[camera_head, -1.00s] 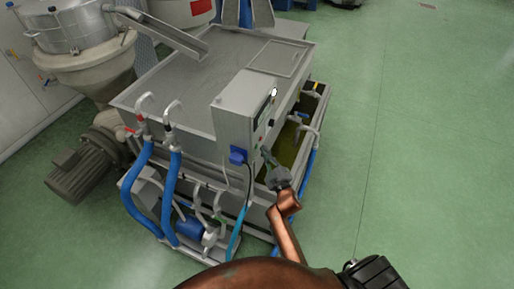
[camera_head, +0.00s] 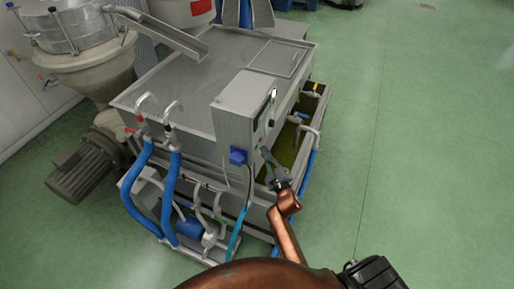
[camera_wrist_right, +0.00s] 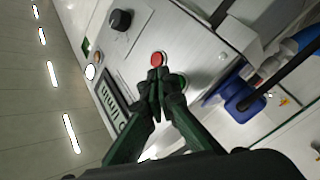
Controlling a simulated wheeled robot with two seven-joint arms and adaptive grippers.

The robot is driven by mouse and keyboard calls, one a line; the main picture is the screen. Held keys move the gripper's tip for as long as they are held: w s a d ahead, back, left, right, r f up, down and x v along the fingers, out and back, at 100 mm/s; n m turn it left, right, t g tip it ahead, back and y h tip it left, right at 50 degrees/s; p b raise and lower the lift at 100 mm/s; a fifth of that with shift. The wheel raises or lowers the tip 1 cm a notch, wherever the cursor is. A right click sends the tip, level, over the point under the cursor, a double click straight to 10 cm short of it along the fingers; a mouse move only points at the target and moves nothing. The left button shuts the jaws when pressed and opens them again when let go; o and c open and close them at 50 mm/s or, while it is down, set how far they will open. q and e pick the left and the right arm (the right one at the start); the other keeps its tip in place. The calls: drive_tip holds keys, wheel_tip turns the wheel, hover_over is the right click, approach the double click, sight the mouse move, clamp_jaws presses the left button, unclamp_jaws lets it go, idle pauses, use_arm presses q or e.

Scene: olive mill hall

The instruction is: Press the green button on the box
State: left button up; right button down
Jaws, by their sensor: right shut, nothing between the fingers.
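The grey control box (camera_head: 235,112) stands at the near corner of the steel machine, its panel facing right. My right gripper (camera_head: 265,153) is at the lower part of that panel, fingers together and empty. In the right wrist view the closed fingertips (camera_wrist_right: 161,78) are right beside the red button (camera_wrist_right: 158,58) and overlap its edge. I cannot tell whether they touch the panel. A black knob (camera_wrist_right: 121,19) and a dark display (camera_wrist_right: 111,101) also show. My left gripper is not in view.
A blue plug (camera_head: 238,156) with a cable sits on the box's near side, and also shows in the right wrist view (camera_wrist_right: 238,94). Blue hoses (camera_head: 172,190) run down the machine's front. An open trough (camera_head: 290,140) of greenish liquid lies behind my gripper. The green floor at right is clear.

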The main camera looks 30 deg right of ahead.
drive_tip(key=shift+w+a, duration=0.1)
drive_tip(key=shift+w, duration=0.05)
drive_tip(key=shift+w+a, duration=0.2)
drive_tip(key=shift+w+a, duration=0.25)
drive_tip(key=shift+w, duration=0.05)
idle(0.9)
drive_tip(key=shift+s+d, duration=0.55)
drive_tip(key=shift+s, duration=0.1)
idle(0.5)
drive_tip(key=s+d+p, duration=0.2)
drive_tip(key=s+d, duration=0.1)
drive_tip(key=shift+s+d, duration=0.1)
drive_tip(key=shift+s, duration=0.3)
